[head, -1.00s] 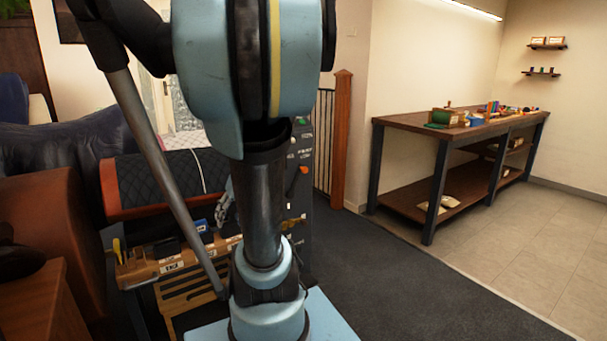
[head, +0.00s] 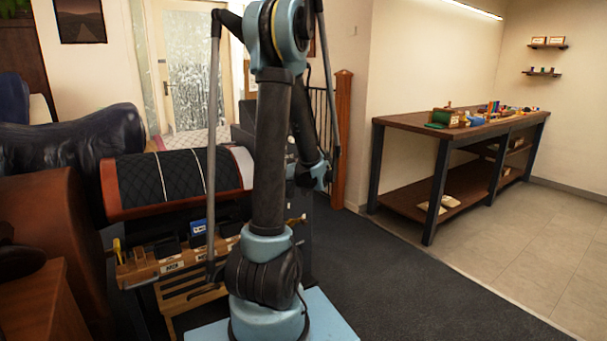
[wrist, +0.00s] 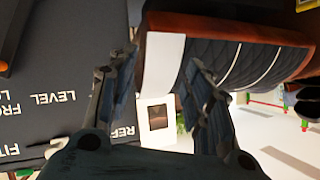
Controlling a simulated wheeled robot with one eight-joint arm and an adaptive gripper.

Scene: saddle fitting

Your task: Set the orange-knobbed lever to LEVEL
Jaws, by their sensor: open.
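The dark panel (wrist: 40,110) fills the left of the wrist view. Its white lettering shows upside down, with LEVEL (wrist: 53,98) readable. An orange and dark piece (wrist: 12,42), which looks like part of the lever, is cut off by the top left corner there. Its setting cannot be told. My gripper (wrist: 161,60) is open and empty, its fingers apart in front of the panel's edge and the padded saddle form. In the head view my gripper (head: 320,178) hangs beside the panel, and my arm hides the panel's face and the orange knob.
A black quilted saddle form (head: 160,178) with brown edging lies left of my arm, also close beyond my fingers in the wrist view (wrist: 225,60). A wooden tool rack (head: 165,265) stands below it. A wooden post (head: 342,135) stands behind. Carpet to the right is clear.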

